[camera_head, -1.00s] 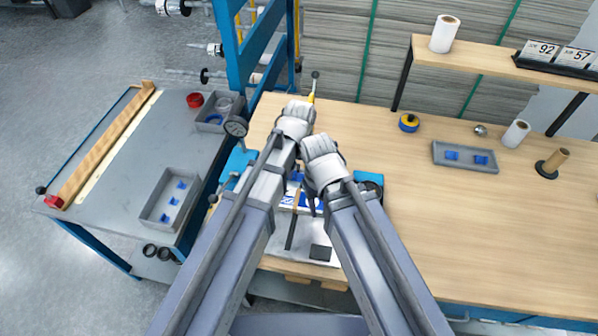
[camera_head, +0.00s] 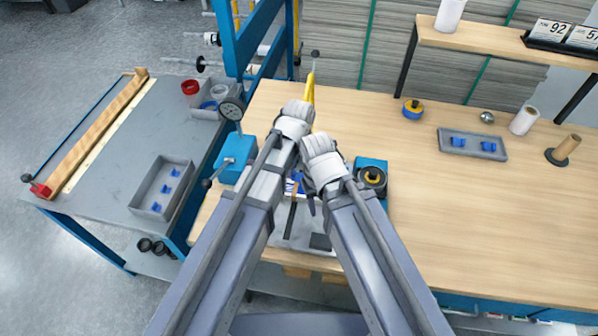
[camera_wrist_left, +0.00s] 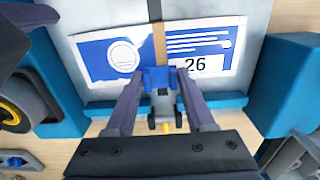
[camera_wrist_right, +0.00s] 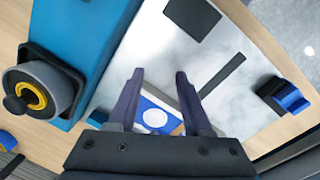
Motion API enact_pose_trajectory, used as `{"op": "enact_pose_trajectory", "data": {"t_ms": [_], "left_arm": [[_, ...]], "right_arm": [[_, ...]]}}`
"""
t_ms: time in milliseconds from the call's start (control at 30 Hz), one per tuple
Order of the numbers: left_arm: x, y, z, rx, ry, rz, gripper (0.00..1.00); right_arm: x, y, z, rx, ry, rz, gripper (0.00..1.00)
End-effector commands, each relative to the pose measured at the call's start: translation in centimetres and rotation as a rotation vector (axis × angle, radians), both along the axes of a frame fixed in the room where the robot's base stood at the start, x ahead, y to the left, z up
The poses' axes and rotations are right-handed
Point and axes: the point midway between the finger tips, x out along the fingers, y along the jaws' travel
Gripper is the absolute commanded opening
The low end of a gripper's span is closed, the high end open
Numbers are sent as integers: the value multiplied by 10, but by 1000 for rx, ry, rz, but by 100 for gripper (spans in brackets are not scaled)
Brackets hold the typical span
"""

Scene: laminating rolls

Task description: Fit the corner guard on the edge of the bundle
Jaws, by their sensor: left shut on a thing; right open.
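The bundle, a pale flat pack (camera_wrist_right: 165,50) with a blue-and-white label (camera_wrist_left: 205,45) and a brown strap (camera_wrist_left: 159,45), lies under both arms. In the head view the arms hide most of it. My left gripper (camera_wrist_left: 161,86) is shut on a blue corner guard (camera_wrist_left: 156,73). In the left wrist view the guard overlaps the strap at the label's lower border; I cannot tell whether it touches the bundle. My right gripper (camera_wrist_right: 160,77) is open and empty above the pale surface, beside the label. In the head view the fingertips of both grippers are hidden.
Blue blocks (camera_head: 236,157) stand at the bundle's sides, one with a black-and-yellow knob (camera_head: 371,178). A grey tray with blue pieces (camera_head: 141,207) is on the left bench. Another grey tray (camera_head: 455,151) stands on the wooden table, whose right side (camera_head: 490,230) is mostly clear.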

Motion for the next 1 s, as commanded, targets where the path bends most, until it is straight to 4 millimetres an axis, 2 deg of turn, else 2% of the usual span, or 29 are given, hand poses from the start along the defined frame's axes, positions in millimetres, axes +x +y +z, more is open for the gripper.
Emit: {"op": "enact_pose_trajectory", "data": {"t_ms": [267, 300, 600, 1000], "left_arm": [[-2, 0, 1, 0, 0, 0, 32], [-2, 0, 1, 0, 0, 0, 56], [-2, 0, 1, 0, 0, 0, 89], [-2, 0, 6, 0, 0, 0, 89]], "right_arm": [[0, 0, 1, 0, 0, 0, 50], [0, 0, 1, 0, 0, 0, 50], [0, 0, 1, 0, 0, 0, 50], [0, 0, 6, 0, 0, 0, 50]]}}
